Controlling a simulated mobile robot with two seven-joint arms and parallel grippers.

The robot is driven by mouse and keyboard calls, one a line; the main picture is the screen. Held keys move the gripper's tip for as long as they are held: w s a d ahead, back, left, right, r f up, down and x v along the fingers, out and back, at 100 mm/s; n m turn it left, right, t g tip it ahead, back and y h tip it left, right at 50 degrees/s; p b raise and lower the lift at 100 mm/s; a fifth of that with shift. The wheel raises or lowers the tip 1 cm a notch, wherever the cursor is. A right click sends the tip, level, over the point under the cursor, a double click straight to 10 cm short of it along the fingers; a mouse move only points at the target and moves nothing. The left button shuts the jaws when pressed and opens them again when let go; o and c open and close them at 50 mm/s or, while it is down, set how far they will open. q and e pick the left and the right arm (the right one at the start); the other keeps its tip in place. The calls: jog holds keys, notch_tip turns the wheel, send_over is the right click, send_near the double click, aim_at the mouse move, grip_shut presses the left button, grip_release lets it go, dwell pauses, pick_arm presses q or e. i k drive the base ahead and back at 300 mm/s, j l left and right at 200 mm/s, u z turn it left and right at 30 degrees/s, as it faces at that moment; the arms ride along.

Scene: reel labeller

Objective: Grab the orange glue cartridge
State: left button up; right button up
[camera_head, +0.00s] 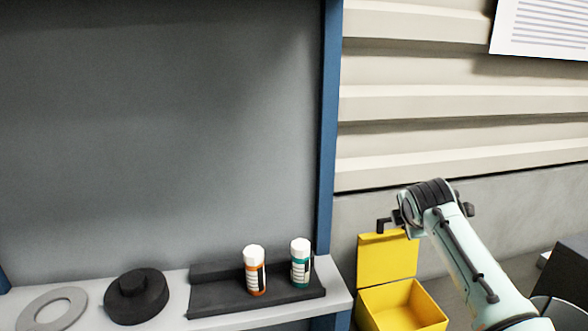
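The orange glue cartridge (254,271) has a white cap and a label with dark marks. It stands upright in a dark tray (215,296) on the light shelf. A teal cartridge (300,263) with a white cap stands just right of it, a small gap apart. My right arm comes in from the lower right. Its gripper (386,224) is at the arm's far end, over the yellow box's lid, to the right of the cartridges and well apart from them. Its fingers are mostly hidden, so its opening is unclear. My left gripper is out of view.
A black stepped disc (136,297) and a grey ring (52,310) lie left of the tray on the shelf (335,293). A blue post (328,130) rises behind its right end. An open yellow box (400,306) sits right of the shelf. A grey panel backs the shelf.

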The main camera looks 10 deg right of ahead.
aim_at(252, 255)
jog(key=k+j, duration=0.3)
jog(key=k, duration=0.15)
jog(key=k+j, duration=0.35)
jog(key=k, duration=0.1)
